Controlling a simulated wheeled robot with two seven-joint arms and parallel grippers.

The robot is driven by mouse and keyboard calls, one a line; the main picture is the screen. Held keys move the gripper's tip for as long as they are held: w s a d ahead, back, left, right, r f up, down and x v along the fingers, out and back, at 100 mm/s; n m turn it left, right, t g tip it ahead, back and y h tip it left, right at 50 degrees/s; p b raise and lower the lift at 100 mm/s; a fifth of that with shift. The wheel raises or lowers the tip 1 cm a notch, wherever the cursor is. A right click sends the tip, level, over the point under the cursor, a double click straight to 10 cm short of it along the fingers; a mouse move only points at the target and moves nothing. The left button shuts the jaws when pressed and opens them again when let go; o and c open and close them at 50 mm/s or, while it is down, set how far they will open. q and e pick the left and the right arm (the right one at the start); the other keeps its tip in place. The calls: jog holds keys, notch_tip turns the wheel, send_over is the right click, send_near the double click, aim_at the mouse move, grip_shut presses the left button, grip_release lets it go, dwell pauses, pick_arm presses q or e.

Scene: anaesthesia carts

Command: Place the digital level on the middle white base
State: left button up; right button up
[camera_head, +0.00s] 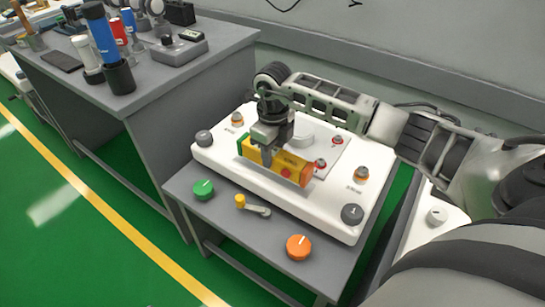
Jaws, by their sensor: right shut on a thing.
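The digital level is a yellow bar (294,168) with a green left end and an orange right end. My right gripper (266,157) comes in from the right and is shut on the level near its left half. The level is over the middle white base (220,155), a wide white slab with rounded edges on a grey table. I cannot tell whether the level touches the base or is held just above it. The gripper hides part of the level and the base behind it. My left gripper is not in view.
Dark and orange knobs sit on the base's corners. On the grey table (180,187) in front lie a green knob (203,190), a yellow-ended lever (254,206) and an orange knob (299,247). Another grey table with bottles (101,38) stands at left. Green floor is free at lower left.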

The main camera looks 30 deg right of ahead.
jog(key=shift+f, duration=0.85)
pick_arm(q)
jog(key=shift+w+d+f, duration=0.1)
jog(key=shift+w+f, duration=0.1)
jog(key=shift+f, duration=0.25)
pick_arm(e)
jog(key=shift+f, duration=0.15)
jog(key=o, duration=1.3)
jog(key=shift+c, duration=0.2)
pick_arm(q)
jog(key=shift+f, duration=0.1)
